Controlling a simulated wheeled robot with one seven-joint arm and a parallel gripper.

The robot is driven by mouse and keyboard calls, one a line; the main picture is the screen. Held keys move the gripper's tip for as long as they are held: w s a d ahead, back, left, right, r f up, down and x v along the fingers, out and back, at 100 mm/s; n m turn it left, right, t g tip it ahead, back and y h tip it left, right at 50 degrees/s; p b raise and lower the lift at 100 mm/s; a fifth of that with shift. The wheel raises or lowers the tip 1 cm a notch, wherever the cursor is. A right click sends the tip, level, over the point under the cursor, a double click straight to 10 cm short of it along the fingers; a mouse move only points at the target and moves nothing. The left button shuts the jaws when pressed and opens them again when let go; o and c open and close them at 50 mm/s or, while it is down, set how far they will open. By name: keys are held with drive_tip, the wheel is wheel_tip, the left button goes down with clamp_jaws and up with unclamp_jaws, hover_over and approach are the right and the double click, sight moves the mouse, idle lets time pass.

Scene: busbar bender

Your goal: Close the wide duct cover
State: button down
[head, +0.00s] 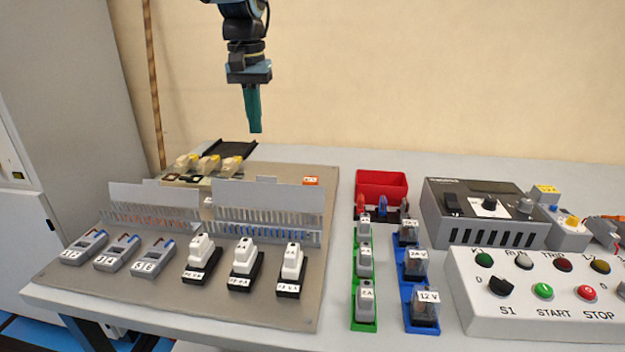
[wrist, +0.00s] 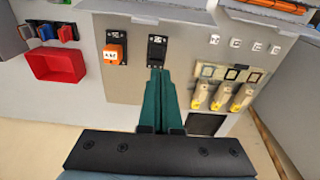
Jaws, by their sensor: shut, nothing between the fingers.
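Two slotted wiring ducts stand side by side on the grey mounting panel (head: 185,311) in the head view. The right duct looks wider; its flat grey cover (head: 265,197) stands raised behind blue wires. The left duct's cover (head: 150,196) also stands up, behind red wires. My gripper (head: 255,131) is shut and empty, pointing down well above and behind the right duct. In the wrist view its teal fingers (wrist: 158,75) are together; grey covers show at the top edge.
Small white switches (head: 243,262) and grey meters (head: 145,260) stand before the ducts. Yellow-tipped connectors (head: 209,164) are behind. An orange-topped block (wrist: 115,53) is near the panel edge. A red bin (head: 381,184) and control boxes stand right. Air around my gripper is clear.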

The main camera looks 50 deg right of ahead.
drive_tip(key=s+d, duration=0.2)
drive_tip(key=p, duration=0.2)
hover_over(267, 192)
drive_tip(key=w+d, duration=0.2)
drive_tip(key=shift+f, duration=4.35)
drive_tip(key=shift+s+d, duration=0.1)
drive_tip(key=shift+s+b, duration=0.1)
drive_tip(key=shift+b, duration=0.3)
drive_tip(key=shift+h+b, duration=0.35)
drive_tip(key=shift+h, duration=0.05)
